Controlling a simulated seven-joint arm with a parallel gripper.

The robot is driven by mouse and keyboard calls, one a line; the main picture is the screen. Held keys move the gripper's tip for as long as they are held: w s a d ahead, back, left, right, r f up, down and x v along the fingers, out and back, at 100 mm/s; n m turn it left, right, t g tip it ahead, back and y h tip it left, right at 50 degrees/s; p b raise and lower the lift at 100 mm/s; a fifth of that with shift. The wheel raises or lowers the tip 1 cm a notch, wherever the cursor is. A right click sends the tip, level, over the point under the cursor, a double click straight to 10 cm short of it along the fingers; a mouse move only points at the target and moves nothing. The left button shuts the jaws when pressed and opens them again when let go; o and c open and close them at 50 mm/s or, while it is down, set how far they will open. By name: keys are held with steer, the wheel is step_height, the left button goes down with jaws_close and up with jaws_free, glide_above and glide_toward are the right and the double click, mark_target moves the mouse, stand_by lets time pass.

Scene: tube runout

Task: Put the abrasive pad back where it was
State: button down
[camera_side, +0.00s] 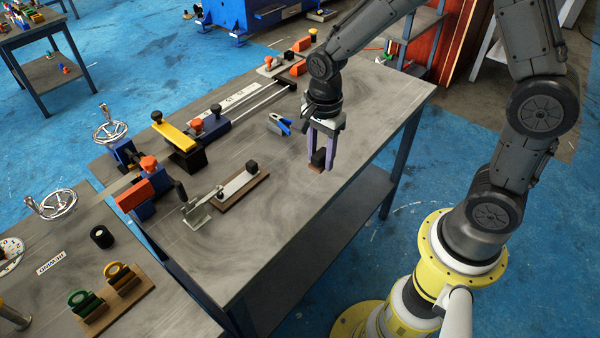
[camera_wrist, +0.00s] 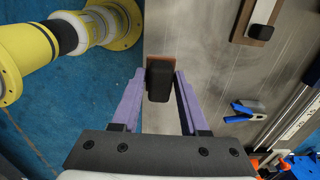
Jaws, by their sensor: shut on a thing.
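The abrasive pad (camera_side: 317,167) is a small block with a black grip on top and a reddish-brown base. My gripper (camera_side: 322,152) points down with its purple fingers on either side of the black grip, shut on it. The pad is at or just above the grey bench top (camera_side: 350,130), near the bench's front right edge; I cannot tell whether it touches. In the wrist view the pad (camera_wrist: 158,80) shows between the fingertips, its brown base partly hidden by the black grip.
Blue-handled pliers (camera_side: 279,124) lie left of my gripper. A toggle clamp (camera_side: 196,208) and a brown board with a white strip and black knob (camera_side: 241,190) stand further left. A long rail fixture (camera_side: 240,100) runs along the back. The bench around the pad is clear.

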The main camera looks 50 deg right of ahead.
glide_above(300, 182)
step_height(300, 182, down, 6)
steer(key=shift+f, duration=1.65)
steer(key=shift+f, duration=0.1)
steer(key=shift+c, duration=2.1)
jaws_free()
